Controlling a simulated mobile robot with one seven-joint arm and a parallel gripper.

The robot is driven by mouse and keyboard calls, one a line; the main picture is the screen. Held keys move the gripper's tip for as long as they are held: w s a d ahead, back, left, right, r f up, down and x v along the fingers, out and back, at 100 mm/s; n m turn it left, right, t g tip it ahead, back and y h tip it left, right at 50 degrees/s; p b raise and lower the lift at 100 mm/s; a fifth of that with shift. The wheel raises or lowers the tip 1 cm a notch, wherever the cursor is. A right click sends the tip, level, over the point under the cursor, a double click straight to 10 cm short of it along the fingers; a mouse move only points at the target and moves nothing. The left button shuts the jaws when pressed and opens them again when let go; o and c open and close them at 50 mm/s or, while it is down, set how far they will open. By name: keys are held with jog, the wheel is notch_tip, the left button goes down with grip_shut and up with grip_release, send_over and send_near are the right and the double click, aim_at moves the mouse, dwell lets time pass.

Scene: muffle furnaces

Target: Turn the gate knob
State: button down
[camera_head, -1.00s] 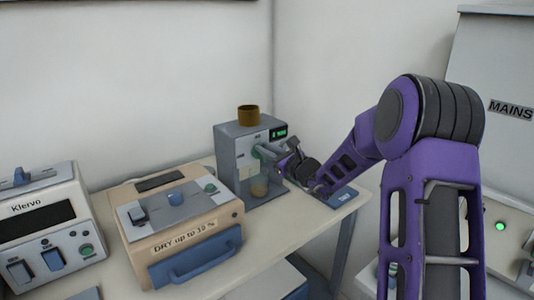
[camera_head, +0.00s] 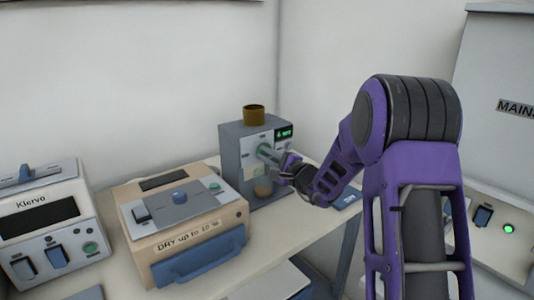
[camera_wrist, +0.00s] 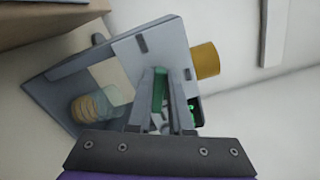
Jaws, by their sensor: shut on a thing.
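The grey machine (camera_head: 235,160) stands on the table against the back wall, with a brown cup (camera_head: 253,115) on top and a small green display (camera_head: 284,134). Its gate knob (camera_wrist: 159,88) is a green bar on the front face. My gripper (camera_wrist: 160,78) is shut on the knob, with one finger on each side of it in the wrist view. In the head view the gripper (camera_head: 270,154) reaches the machine's front from the right and hides most of the knob. A tan container (camera_wrist: 95,104) sits in the machine's lower opening.
A beige box labelled "DRY up to 10 %" (camera_head: 188,237) with a blue handle stands to the left of the machine. A Klervo unit (camera_head: 40,215) is further left. A blue pad (camera_head: 347,199) lies right of the machine, near the table edge. A MAINS panel (camera_head: 505,70) is at the right.

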jog(key=n, duration=0.2)
jog(key=f+n, duration=0.1)
jog(key=n, duration=0.1)
jog(key=shift+s+f+n, duration=0.1)
jog(key=shift+n, duration=0.2)
dwell(0.4)
jog(key=c, duration=0.8)
grip_release()
jog(key=v, duration=1.7)
jog(key=shift+s, duration=0.15)
